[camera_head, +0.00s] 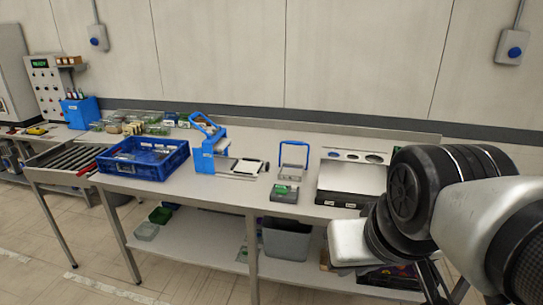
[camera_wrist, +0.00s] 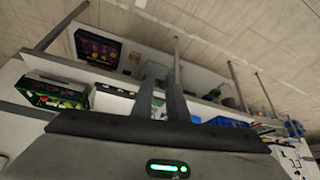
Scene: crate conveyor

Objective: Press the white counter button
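No white counter button can be told apart in either view. On the workbench (camera_head: 262,180) in the head view, a small dark grey device (camera_head: 284,193) with a green patch sits at the front edge, below a blue-handled frame (camera_head: 293,152). It may be a counter; a button on it is too small to make out. My gripper shows in the wrist view (camera_wrist: 163,92) as two grey fingers close together, with nothing clearly between them. Whether they are open or shut is unclear. In the head view my arm covers the right end of the bench, and the gripper is mostly hidden behind it.
A grey bin (camera_head: 287,240) is on the shelf below. Floor in front is clear.

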